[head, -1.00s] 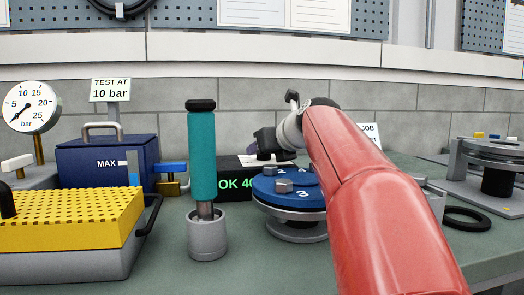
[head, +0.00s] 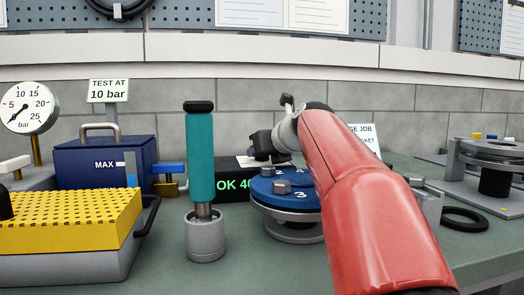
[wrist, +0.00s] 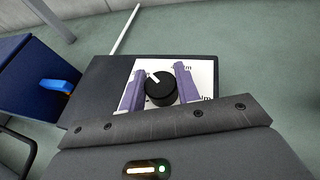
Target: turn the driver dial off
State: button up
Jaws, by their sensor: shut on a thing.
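The driver dial (wrist: 163,92) is a round black knob with a white pointer mark, on a white label with partly hidden print, in the wrist view. The mark points to the upper left of the picture. My gripper (wrist: 160,85) has its two purple fingers on either side of the knob, shut on it. The teal driver (head: 201,155) stands upright in a grey holder.
The numbered blue carousel (head: 268,190) stands in front of the box, close to my arm. A dark blue case (head: 85,165) with a blue-handled valve and a yellow perforated block (head: 70,222) are on the left. A black ring (head: 466,219) lies right.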

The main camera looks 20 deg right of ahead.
jog(key=n+y+p, duration=0.1)
jog(key=y, duration=0.1)
jog(key=n+g+y+p, duration=0.1)
jog(key=n+y+p, duration=0.1)
jog(key=shift+d+r+n, duration=0.1)
jog(key=shift+r+n, duration=0.1)
jog(key=shift+n, duration=0.1)
jog(key=shift+f+n+g+y+p, duration=0.2)
jog(key=shift+n+g+y+p, duration=0.55)
jog(key=shift+n+g+y, duration=0.8)
jog(key=shift+n+y, duration=0.45)
jog(key=o, duration=1)
jog(key=shift+v, duration=3.85)
